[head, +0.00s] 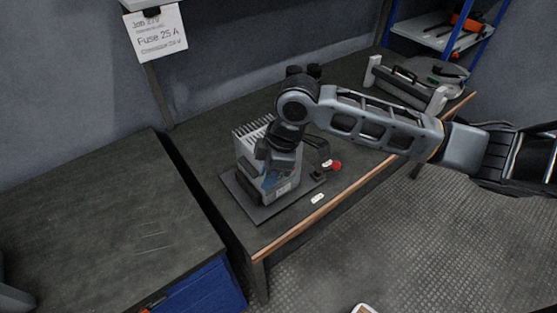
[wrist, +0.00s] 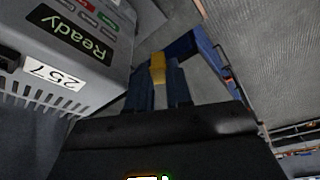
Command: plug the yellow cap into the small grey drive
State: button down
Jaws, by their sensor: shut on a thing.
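The grey drive (head: 248,143) stands upright on a dark base plate on the bench, with pale fins on top. In the wrist view the drive (wrist: 100,65) fills the upper left, with a "Ready" display, small coloured buttons and a "257" label. My gripper (head: 268,180) is low in front of the drive in the head view and covers part of it. In the wrist view my gripper (wrist: 160,80) is shut on the yellow cap (wrist: 158,66), which shows between the fingertips. The cap sits beside the drive's casing, and I cannot tell whether they touch. No socket is visible.
A red and black part (head: 332,165) and a white tag (head: 317,198) lie right of the drive. A grey handled unit (head: 405,84) stands at the bench's far end. A gap separates the left bench (head: 100,215).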

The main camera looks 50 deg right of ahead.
jog(key=w+a+f+m+b, duration=0.1)
jog(key=a+f+m, duration=0.2)
jog(key=f, duration=0.1)
jog(key=w+a+f+m+h+b, duration=0.1)
jog(key=a+f+m, duration=0.2)
jog(key=f, duration=0.2)
jog(key=a+f+m+t+h+b, duration=0.1)
jog(key=a+f+m, duration=0.2)
jog(key=f, duration=0.1)
jog(key=shift+w+a+f, duration=0.15)
jog(key=shift+w+f, duration=0.05)
jog(key=shift+w, duration=0.2)
jog(key=shift+a+f+m, duration=0.15)
jog(key=shift+f+m, duration=0.15)
jog(key=shift+f, duration=0.1)
